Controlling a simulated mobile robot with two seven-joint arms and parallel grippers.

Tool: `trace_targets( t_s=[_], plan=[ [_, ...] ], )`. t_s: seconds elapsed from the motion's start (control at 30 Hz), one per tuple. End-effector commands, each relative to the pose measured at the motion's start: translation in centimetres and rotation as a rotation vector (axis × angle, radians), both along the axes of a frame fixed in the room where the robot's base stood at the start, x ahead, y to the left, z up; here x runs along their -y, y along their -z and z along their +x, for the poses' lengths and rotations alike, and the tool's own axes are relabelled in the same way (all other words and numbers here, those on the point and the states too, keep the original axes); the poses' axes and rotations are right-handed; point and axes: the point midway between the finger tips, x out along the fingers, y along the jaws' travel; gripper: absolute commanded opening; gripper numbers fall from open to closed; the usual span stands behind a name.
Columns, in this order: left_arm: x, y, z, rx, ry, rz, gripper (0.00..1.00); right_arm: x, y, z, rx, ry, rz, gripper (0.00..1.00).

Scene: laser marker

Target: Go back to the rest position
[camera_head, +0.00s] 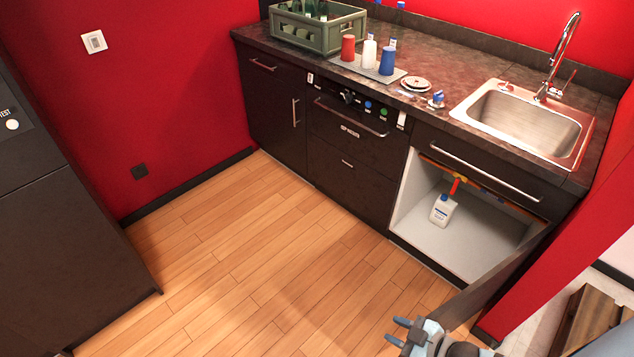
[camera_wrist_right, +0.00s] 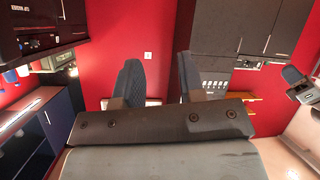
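My right gripper (camera_head: 399,331) is at the bottom of the head view, over the wooden floor near the open cabinet door. Its two dark fingers stand apart in the right wrist view (camera_wrist_right: 160,82), with nothing between them, so it is open and empty. My left gripper does not show in the head view. A grey mechanical part stands at the right edge of the wrist view; I cannot tell if it is part of my left arm.
The sink cabinet (camera_head: 405,215) is open, with a white bottle (camera_head: 442,210) inside. Its door (camera_head: 490,287) juts out close to my right gripper. A green crate (camera_head: 318,29), cups and a sink (camera_head: 522,118) are on the counter. The wooden floor (camera_head: 250,255) is clear.

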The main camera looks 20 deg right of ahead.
Motion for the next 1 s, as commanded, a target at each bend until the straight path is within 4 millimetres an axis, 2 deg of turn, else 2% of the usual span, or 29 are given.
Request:
trace_targets(
  t_s=[0.1, 0.3, 0.57, 0.97, 1.0],
  plan=[
    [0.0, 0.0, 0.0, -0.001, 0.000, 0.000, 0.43, 0.7, -1.6, 1.0, -0.057, 0.041, -0.083, 0.36],
    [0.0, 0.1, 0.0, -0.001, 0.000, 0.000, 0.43, 1.9, -4.1, 1.7, -0.155, 0.092, -0.204, 0.36],
    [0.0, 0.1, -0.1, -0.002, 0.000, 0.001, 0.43, -3.6, -3.5, 1.5, -0.171, 0.185, -0.042, 0.36],
    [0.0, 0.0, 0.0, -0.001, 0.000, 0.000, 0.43, -11.5, -4.6, 2.3, -0.193, 0.320, 0.193, 0.36],
    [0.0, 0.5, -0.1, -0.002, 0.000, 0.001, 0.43, -12.0, -4.4, 2.4, -0.195, 0.331, 0.211, 0.36]
  ],
)
